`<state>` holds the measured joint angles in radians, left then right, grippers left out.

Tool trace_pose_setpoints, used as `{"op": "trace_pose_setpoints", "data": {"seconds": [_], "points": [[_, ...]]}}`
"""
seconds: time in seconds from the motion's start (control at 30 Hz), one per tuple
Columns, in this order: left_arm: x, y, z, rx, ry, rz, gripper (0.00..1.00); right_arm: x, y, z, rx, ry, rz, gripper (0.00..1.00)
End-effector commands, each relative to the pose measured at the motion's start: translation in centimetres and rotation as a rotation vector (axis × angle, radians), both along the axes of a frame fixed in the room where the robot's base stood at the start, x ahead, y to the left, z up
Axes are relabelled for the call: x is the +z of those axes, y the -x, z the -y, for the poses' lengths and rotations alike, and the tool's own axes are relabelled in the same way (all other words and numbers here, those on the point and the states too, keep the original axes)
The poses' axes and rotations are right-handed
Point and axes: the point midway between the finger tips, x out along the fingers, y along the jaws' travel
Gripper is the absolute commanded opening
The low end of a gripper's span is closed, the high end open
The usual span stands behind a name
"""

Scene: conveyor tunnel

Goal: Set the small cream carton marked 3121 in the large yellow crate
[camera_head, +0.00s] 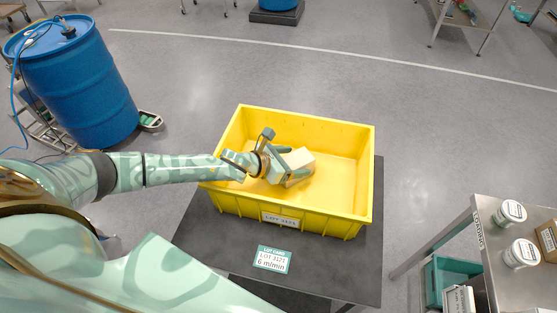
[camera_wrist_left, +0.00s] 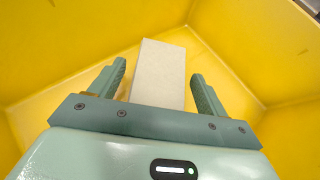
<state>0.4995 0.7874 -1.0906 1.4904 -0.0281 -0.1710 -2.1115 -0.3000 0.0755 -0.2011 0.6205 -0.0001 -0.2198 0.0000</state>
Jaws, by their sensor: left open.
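The large yellow crate (camera_head: 345,205) stands on a dark stand in the middle of the head view, with a label on its front wall. My left arm reaches over its left wall, and my left gripper (camera_head: 290,165) is inside it. The small cream carton (camera_head: 300,157) is in the crate at the gripper's fingers; its marking cannot be read. In the left wrist view the carton (camera_wrist_left: 158,75) lies between the two open fingers of the left gripper (camera_wrist_left: 160,90), with a gap visible on each side. The carton's lower end is hidden behind the gripper body. My right gripper is not in view.
A steel table (camera_head: 490,250) at the right holds white tubs (camera_head: 510,212) and a brown box. A teal bin (camera_head: 445,275) is below it. A blue drum (camera_head: 75,80) stands at the left. Open floor lies behind the crate.

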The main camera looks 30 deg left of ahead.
Motion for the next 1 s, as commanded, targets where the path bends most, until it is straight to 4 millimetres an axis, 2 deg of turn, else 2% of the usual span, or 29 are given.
{"op": "trace_pose_setpoints", "data": {"seconds": [0.2,0.4,0.6,1.0], "points": [[2.6,4.0,-2.4,-0.001,-0.003,-0.002,0.76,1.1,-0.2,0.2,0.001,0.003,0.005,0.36],[4.3,7.0,-4.1,0.001,-0.002,-0.002,0.76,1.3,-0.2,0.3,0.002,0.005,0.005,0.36],[5.1,8.1,-4.7,0.000,-0.001,-0.001,0.76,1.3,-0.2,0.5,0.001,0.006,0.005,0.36],[5.2,8.1,-4.8,0.000,0.000,0.000,0.76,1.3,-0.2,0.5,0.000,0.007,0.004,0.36]]}}
